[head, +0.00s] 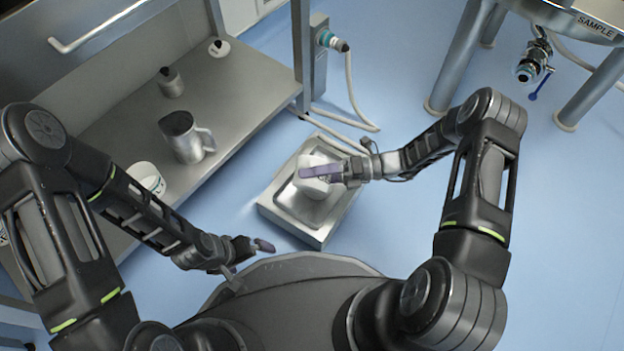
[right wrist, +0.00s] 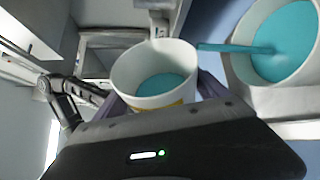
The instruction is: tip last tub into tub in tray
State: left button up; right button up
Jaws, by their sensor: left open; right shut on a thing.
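My right gripper (head: 325,172) is shut on a white tub (right wrist: 150,100) over the metal tray (head: 285,198). In the right wrist view the held tub is tilted and has teal liquid inside. A teal stream (right wrist: 235,48) runs from near its rim into a second white tub (right wrist: 238,65), which also holds teal liquid. In the head view the second tub (head: 312,188) stands in the tray, partly hidden by the purple fingers; the two tubs are hard to tell apart there. My left gripper (head: 257,245) is open and empty, left of the tray and near my base.
A metal bench at left holds a steel jug (head: 183,138), a dark-topped bottle (head: 170,82), a small white container (head: 219,48) and another white tub (head: 148,178). A pale hose (head: 352,90) lies behind the tray.

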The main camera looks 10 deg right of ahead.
jog(key=shift+w+d+r+m+y+b, duration=0.15)
jog(key=shift+w+r+m+y+b, duration=0.2)
jog(key=shift+m, duration=0.25)
jog(key=shift+w+d+r+m+y+b, duration=0.1)
jog(key=shift+r+m+y+b, duration=0.15)
jog(key=shift+m+b, duration=0.25)
jog(key=shift+w+d+r+m+y+b, duration=0.15)
jog(key=shift+w+r+m+y+b, duration=0.15)
jog(key=shift+m+b, duration=0.5)
jog(key=shift+w+d+r+m+y+b, duration=0.15)
jog(key=shift+w+m+y+b, duration=0.15)
jog(key=shift+m+b, duration=0.45)
jog(key=shift+r+m, duration=0.1)
jog(key=shift+m, duration=0.15)
jog(key=shift+p, duration=0.3)
